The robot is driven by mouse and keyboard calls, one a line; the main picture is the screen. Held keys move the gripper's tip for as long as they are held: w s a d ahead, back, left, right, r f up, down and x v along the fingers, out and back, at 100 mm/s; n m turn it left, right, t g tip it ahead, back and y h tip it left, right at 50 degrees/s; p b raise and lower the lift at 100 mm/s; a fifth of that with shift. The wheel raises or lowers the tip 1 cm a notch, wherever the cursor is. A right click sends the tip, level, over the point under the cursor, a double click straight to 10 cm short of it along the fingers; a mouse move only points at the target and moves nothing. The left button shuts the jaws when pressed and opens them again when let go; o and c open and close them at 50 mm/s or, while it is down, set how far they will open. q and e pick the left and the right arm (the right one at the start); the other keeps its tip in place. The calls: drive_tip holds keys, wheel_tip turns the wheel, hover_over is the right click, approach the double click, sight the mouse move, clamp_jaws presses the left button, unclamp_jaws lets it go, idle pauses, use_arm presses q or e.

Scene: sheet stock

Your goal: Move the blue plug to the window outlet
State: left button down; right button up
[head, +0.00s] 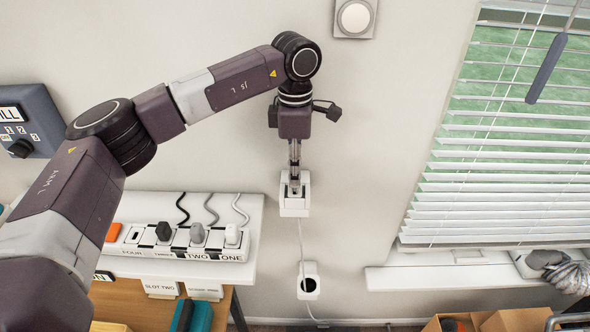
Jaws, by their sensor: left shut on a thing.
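My left gripper (294,180) points down in front of the wall, its fingers at a white wall box (295,208). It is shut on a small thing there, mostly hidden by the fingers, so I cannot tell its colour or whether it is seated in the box. A pale cord (302,240) hangs below, down to a lower white wall box (308,268) with a dark opening or insert. I cannot make out a blue plug anywhere, nor tell which box is the window outlet. My right gripper is out of view.
A labelled power strip (130,252) on a white shelf (250,208) holds black (163,231), grey (197,232) and white (232,234) plugs. A window with blinds (490,190) and a sill (440,276) is at right. Open cardboard boxes (515,320) stand below. Bare wall lies between.

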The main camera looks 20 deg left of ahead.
use_arm(q)
drive_tip(key=shift+f+b, duration=0.4)
drive_tip(key=shift+f, duration=0.15)
drive_tip(key=shift+f+b, duration=0.55)
drive_tip(key=shift+f, duration=0.15)
idle(1.2)
drive_tip(key=shift+f+b, duration=0.4)
drive_tip(key=shift+f, duration=0.05)
idle(0.8)
drive_tip(key=shift+s+f, duration=0.15)
drive_tip(key=shift+f, duration=0.05)
idle(0.7)
drive_tip(key=c, duration=1.6)
unclamp_jaws()
drive_tip(key=shift+o, duration=0.7)
drive_tip(key=o, duration=0.4)
drive_tip(key=shift+r, duration=0.1)
